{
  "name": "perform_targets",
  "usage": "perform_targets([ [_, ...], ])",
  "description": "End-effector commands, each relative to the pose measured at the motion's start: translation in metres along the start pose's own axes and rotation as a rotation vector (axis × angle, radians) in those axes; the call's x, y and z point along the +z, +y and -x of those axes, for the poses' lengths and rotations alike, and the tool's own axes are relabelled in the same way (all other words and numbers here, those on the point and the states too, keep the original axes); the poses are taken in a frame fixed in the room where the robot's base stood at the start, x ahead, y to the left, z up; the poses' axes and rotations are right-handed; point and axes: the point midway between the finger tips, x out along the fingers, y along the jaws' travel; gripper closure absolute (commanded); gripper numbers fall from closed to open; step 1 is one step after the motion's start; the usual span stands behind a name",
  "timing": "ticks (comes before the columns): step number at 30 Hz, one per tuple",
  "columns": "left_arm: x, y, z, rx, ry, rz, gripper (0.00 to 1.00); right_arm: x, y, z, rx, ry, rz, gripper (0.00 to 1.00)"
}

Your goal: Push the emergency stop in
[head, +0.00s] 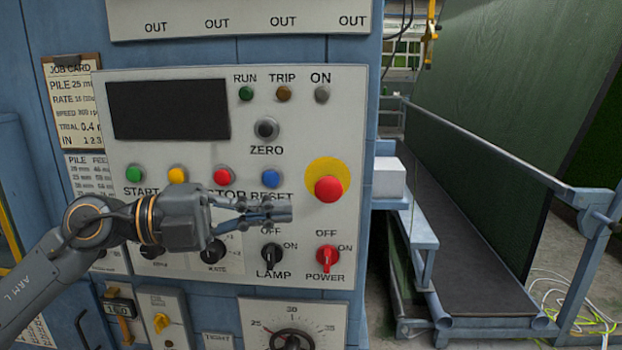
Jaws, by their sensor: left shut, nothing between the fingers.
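The emergency stop (328,189) is a red mushroom button on a yellow round backing (328,166), on the right side of the light control panel (345,110). Nothing covers it. My left gripper (290,213) is shut and empty, pointing right, with its fingertips left of and slightly below the red button. A gap shows between the fingertips and the button in the picture. How far the fingers stand off the panel is hard to tell. My left gripper hides part of the panel below the STOP and RESET labels. My right gripper is not in view.
Close to the fingers are the blue RESET button (270,178), the red STOP button (223,176), the black LAMP switch (272,255) and the red POWER switch (327,257). A dark screen (168,109) is upper left. A railed conveyor (470,240) stands to the right.

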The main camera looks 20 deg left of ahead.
Motion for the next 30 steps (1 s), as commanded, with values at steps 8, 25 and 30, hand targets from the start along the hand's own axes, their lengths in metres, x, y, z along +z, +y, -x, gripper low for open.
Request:
perform_targets([
  [8, -0.001, -0.008, -0.043, -0.004, 0.003, 0.001, 1.0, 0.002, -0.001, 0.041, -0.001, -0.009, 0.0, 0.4],
  [25, 0.039, 0.0, -0.06, -0.001, 0.0, 0.0, 1.0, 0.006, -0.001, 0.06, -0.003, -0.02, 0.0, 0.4],
  [30, 0.039, 0.0, -0.06, -0.001, 0.0, 0.0, 1.0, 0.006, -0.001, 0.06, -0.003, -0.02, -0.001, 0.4],
])
